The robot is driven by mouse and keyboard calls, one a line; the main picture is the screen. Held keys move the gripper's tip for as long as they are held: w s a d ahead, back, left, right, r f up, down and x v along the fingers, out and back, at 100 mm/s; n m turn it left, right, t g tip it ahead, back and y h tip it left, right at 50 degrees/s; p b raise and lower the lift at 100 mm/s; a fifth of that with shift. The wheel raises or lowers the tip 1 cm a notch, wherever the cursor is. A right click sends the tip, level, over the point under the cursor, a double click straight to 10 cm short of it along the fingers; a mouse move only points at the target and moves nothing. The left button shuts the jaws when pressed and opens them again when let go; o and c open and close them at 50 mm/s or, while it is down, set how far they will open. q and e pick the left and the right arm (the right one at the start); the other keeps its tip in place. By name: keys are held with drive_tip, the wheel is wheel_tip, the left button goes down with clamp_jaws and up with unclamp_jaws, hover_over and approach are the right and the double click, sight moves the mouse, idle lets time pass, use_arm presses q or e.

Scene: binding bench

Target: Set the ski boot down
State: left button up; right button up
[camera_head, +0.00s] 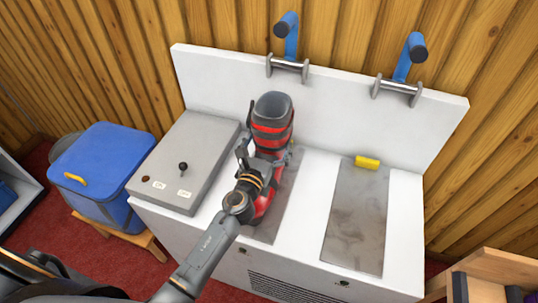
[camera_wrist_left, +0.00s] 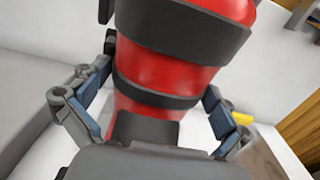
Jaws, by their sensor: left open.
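The ski boot (camera_head: 272,125) is red with black bands and a dark grey cuff. It stands upright on the left grey plate (camera_head: 269,222) of the white bench, its lower part partly hidden by my arm. In the left wrist view the boot's shaft (camera_wrist_left: 172,75) fills the middle. My left gripper (camera_head: 264,157) is at the boot's shaft, with its open fingers on either side of it. In the left wrist view the fingers (camera_wrist_left: 152,105) appear apart from the red shell. My right gripper is not in view.
A grey control box (camera_head: 205,140) with a small black knob sits left of the boot. The right grey plate (camera_head: 357,215) is bare except for a yellow block (camera_head: 367,162) at its back. Blue-handled levers (camera_head: 410,57) rise behind. A blue cooler (camera_head: 100,160) stands at left.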

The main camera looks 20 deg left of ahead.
use_arm(q)
drive_tip(key=shift+s, duration=0.1)
drive_tip(key=c, duration=1.3)
drive_tip(key=shift+r, duration=0.2)
drive_tip(key=shift+c, duration=0.8)
